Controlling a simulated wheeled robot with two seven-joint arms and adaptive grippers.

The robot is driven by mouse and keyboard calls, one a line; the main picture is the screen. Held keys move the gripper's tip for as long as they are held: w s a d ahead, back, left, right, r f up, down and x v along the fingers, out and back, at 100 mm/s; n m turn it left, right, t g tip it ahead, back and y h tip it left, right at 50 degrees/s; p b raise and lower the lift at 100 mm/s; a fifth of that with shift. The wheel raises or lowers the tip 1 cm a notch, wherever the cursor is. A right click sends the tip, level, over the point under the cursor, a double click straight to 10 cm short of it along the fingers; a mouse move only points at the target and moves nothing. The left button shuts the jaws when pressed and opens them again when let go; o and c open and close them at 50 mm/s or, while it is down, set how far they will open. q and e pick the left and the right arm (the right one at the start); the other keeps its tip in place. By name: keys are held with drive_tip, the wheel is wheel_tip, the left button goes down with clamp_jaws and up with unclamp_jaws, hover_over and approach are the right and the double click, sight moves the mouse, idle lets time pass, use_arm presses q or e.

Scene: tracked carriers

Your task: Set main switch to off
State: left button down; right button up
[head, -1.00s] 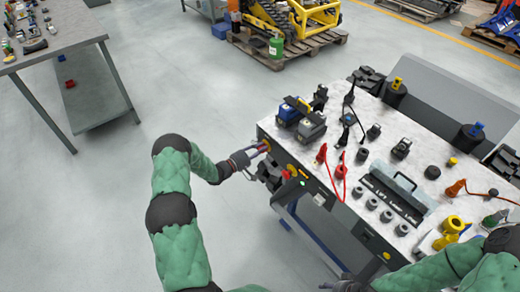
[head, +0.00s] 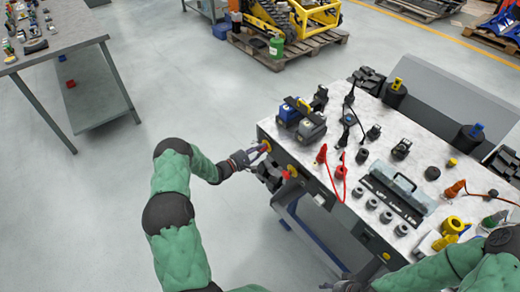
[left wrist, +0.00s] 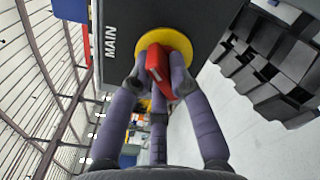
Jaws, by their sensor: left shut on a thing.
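The main switch is a red knob (left wrist: 157,62) on a round yellow plate (left wrist: 178,42), beside the word MAIN on a dark panel. In the head view its yellow plate (head: 265,144) shows at the left end of the panel. My left gripper (left wrist: 156,82) is shut on the red knob, with fingers on both sides of it. In the head view this gripper (head: 256,153) reaches the panel from the left. The knob stands tilted in the left wrist view. My right gripper (head: 345,284) is low in the head view, partly cut off, and its fingers are unclear.
A second red knob on a yellow plate (head: 291,171) is right of the main switch. The carrier's top (head: 340,112) holds batteries, plugs and red cables. Black track pieces (left wrist: 270,70) stand right of the panel. The floor left of the carrier is clear.

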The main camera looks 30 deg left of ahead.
use_arm(q)
drive_tip(key=n, duration=0.4)
drive_tip(key=shift+f+n, duration=0.1)
drive_tip(key=shift+n, duration=0.2)
drive_tip(key=n, duration=0.4)
drive_tip(key=shift+f+p, duration=0.1)
drive_tip(key=shift+p, duration=0.2)
drive_tip(key=shift+n, duration=0.3)
drive_tip(key=c, duration=1.1)
unclamp_jaws()
drive_tip(key=shift+c, duration=0.2)
drive_tip(key=shift+a, duration=0.1)
drive_tip(key=v, duration=1.2)
